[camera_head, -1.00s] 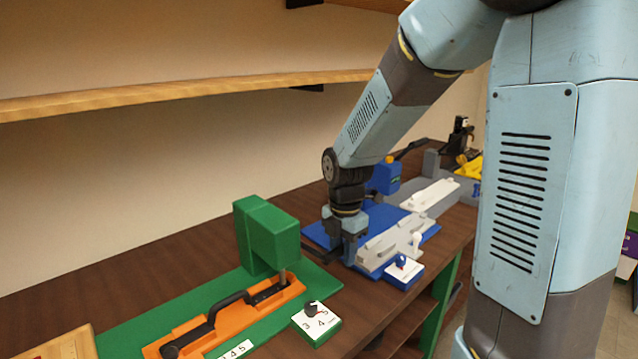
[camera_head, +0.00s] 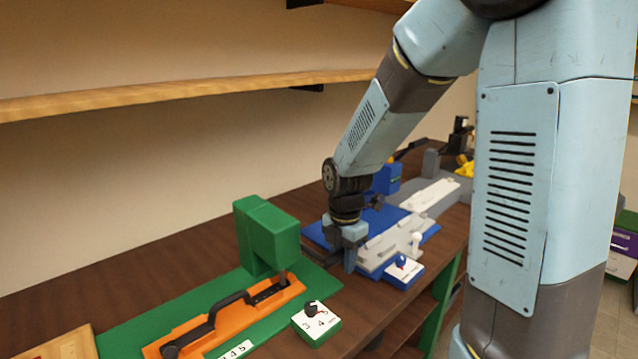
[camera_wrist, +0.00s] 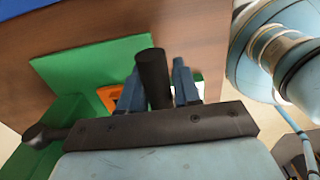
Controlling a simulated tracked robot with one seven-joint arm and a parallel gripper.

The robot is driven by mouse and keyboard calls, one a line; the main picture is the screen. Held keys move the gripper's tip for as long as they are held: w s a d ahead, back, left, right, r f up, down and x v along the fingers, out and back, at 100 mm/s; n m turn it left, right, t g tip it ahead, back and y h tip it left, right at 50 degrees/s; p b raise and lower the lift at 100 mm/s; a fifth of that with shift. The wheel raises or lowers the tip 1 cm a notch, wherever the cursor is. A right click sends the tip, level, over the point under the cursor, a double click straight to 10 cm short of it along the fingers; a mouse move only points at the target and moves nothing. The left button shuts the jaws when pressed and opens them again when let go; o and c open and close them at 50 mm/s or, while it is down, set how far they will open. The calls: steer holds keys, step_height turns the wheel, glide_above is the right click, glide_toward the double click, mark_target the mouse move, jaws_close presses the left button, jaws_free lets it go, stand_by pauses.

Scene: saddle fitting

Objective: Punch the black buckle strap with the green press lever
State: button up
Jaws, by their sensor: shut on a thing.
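The green press (camera_head: 267,235) stands on a green base at left of centre, its punch above the right end of an orange holder (camera_head: 185,337). My gripper (camera_head: 350,262) is right of the press, by the blue station. In the wrist view its blue fingers (camera_wrist: 158,88) are shut on a black cylindrical handle (camera_wrist: 152,75), apparently the press lever. The lever's link to the press is hidden in the head view.
A white dial box (camera_head: 316,322) stands in front of the green base. The blue station (camera_head: 320,232) with a pale holder (camera_head: 385,250) and its own dial box (camera_head: 404,271) is close to my gripper. A shelf (camera_head: 180,92) runs above the bench.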

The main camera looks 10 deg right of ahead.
mark_target(343, 249)
steer(key=shift+s, duration=0.15)
steer(key=shift+o, duration=0.2)
steer(key=shift+r, duration=1.65)
